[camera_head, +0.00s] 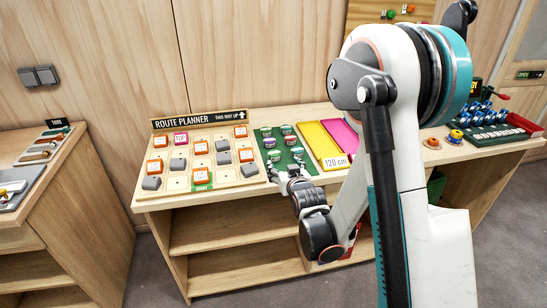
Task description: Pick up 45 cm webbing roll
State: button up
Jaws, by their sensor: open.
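A green tray (283,160) on the wooden counter holds several small rolls in different colours, such as a roll at its top right (286,129) and one at its left (274,155). Their labels are too small to read, so I cannot tell which is the 45 cm webbing roll. My gripper (291,170) is open over the front part of this tray, close to the front rolls. It hides part of the tray's front edge. I cannot tell whether it touches a roll.
The route planner board (205,162) with grey and orange blocks lies left of the tray. A yellow tray (315,139) marked 120 cm and a pink tray (340,132) lie to the right. A rack of blue-topped items (489,133) stands at the far right.

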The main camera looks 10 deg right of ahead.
jog(key=p, duration=0.4)
send_near(274, 153)
jog(key=shift+x, duration=1.15)
jog(key=shift+b+x, duration=1.25)
jog(key=shift+x, duration=1.6)
jog(key=shift+c, duration=0.3)
jog(key=c, duration=1.1)
